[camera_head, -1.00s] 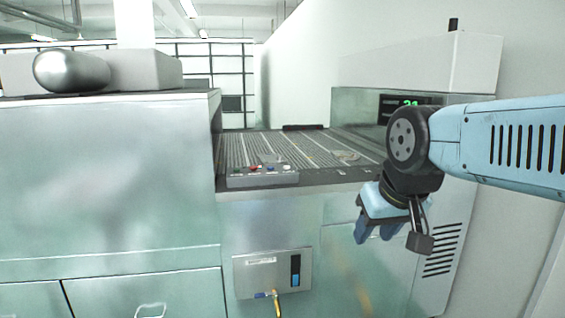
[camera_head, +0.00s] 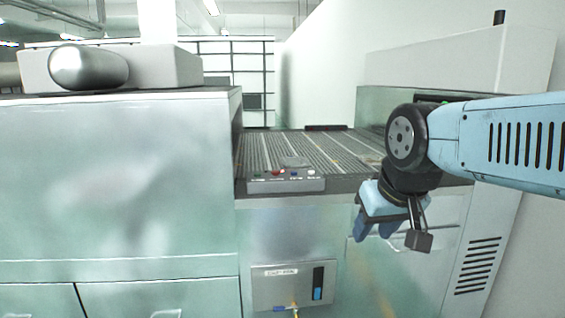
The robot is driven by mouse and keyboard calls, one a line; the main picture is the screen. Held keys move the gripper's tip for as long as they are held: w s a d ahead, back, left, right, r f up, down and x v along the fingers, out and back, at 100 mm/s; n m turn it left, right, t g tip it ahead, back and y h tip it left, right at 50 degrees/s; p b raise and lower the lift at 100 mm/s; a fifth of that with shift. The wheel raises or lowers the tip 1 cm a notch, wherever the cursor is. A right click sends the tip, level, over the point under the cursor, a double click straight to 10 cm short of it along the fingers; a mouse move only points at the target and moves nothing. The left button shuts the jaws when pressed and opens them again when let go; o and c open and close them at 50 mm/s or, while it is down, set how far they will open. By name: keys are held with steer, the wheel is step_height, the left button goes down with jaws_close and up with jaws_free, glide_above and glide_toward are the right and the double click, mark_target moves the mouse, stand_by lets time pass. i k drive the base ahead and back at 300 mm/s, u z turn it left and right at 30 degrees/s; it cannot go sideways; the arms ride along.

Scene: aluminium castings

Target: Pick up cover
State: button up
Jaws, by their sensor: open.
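A small grey casting (camera_head: 295,162) lies flat on the ribbed conveyor, behind the button box. A second low grey shape (camera_head: 372,158) lies farther right on the conveyor, partly behind my arm. Both are too small to tell which is the cover. My gripper (camera_head: 375,233) hangs from my blue arm at the right, fingers pointing down, open and empty. It is in front of the conveyor's near edge, lower in the picture than the castings and apart from them.
The conveyor (camera_head: 330,147) runs away between a pale green cabinet (camera_head: 120,190) on the left and a grey-white machine (camera_head: 450,65) on the right. A button box (camera_head: 286,181) sits on its near edge. A panel with a blue switch (camera_head: 290,287) is below.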

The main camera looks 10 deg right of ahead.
mark_target(291, 161)
steer(key=i, duration=1.05)
steer(key=z, duration=0.05)
